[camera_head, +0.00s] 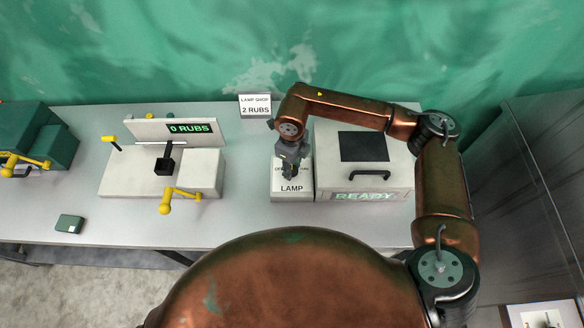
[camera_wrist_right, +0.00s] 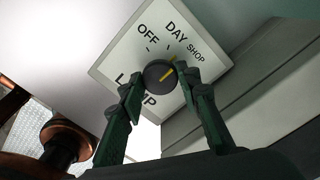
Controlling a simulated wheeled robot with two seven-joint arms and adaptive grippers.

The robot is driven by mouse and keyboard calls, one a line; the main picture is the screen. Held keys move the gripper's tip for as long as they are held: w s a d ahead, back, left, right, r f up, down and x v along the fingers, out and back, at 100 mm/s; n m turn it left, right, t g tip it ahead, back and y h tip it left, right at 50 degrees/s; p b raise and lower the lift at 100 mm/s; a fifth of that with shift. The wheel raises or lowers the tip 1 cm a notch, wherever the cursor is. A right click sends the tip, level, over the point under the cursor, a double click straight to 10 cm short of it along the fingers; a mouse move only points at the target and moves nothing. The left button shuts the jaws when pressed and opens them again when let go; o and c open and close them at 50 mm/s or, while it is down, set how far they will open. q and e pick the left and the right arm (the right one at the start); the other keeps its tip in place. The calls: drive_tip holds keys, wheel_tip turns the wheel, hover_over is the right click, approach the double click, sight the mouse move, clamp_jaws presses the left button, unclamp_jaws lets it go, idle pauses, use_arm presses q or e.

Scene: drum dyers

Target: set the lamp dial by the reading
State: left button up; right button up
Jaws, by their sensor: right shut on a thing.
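The lamp box (camera_head: 292,192) is white and labelled LAMP, on the table just left of a larger box. In the right wrist view its face (camera_wrist_right: 125,62) carries the labels OFF, DAY and SHOP around a dark round dial (camera_wrist_right: 159,75) with a yellow pointer line. The line slants to the upper right, toward the DAY and SHOP side; its exact mark is hard to tell. My right gripper (camera_head: 290,175) is over the box from above, its fingers shut on the dial. A card (camera_head: 256,106) behind reads LAMP SHOP, 2 RUBS. My left gripper is out of view.
A large white box (camera_head: 405,168) with a dark panel, black handle and READY sign stands right of the lamp. A white machine (camera_head: 125,178) with yellow handles and a 0 RUBS display (camera_head: 191,128) stands left. A small green block (camera_head: 70,223) lies near the front edge.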

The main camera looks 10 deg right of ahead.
drive_tip(key=shift+m+b, duration=0.3)
drive_tip(key=shift+m, duration=2)
drive_tip(key=o, duration=1.2)
drive_tip(key=shift+c, duration=0.2)
wheel_tip(320, 180, up, 12)
